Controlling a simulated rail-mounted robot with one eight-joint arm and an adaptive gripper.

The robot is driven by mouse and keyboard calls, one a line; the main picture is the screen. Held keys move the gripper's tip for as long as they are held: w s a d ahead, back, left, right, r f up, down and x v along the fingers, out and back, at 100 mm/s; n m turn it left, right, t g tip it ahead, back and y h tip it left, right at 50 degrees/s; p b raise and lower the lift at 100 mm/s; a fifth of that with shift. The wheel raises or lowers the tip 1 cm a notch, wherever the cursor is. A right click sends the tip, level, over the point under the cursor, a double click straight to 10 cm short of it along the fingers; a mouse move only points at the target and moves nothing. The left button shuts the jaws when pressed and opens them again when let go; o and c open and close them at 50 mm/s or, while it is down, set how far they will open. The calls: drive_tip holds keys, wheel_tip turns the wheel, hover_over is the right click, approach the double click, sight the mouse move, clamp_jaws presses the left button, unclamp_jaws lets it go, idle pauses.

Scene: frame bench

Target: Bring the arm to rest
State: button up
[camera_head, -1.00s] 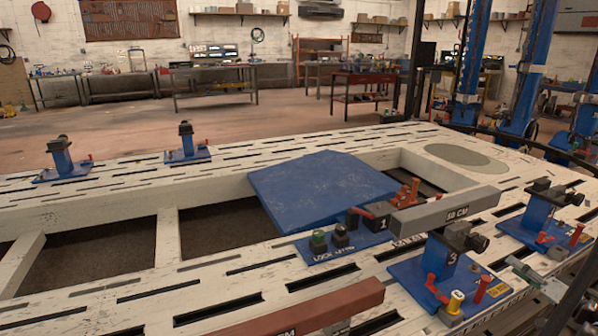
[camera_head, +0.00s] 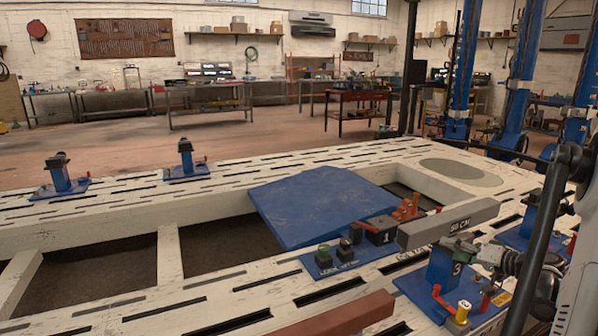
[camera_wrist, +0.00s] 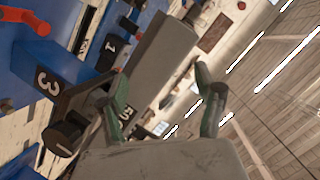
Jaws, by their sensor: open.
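My gripper (camera_head: 490,254) is at the right of the head view, beside the blue clamp stand marked 3 (camera_head: 443,266), whose top it partly overlaps. In the wrist view its two green-grey fingers (camera_wrist: 155,90) stand wide apart with nothing held between them. Behind them in that view are the stand marked 3 (camera_wrist: 47,80) and a grey bar (camera_wrist: 160,60). My arm covers part of the right edge of the head view. I cannot tell whether the gripper touches the stand.
The white slotted frame bench (camera_head: 105,225) fills the foreground. On it are a blue plate (camera_head: 315,205), the grey 50 CM bar (camera_head: 448,224), a red bar (camera_head: 335,318) and more blue stands (camera_head: 60,178). Blue posts (camera_head: 463,75) rise behind. The floor beyond is open.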

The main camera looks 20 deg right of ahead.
drive_tip(key=w+a+r+n+g, duration=0.1)
drive_tip(key=a+r+g, duration=0.25)
drive_tip(key=a, duration=1.15)
drive_tip(key=w+a+r+n+g, duration=0.2)
drive_tip(key=a+r, duration=0.3)
drive_tip(key=a, duration=1)
drive_tip(key=s+a+n+g+h, duration=0.2)
drive_tip(key=s+a+n+h, duration=0.15)
drive_tip(key=s+a, duration=1.6)
wheel_tip(320, 180, up, 18)
drive_tip(key=p, duration=1.8)
drive_tip(key=shift+a+r+n, duration=0.2)
drive_tip(key=shift+r+n, duration=0.05)
drive_tip(key=shift+n, duration=0.1)
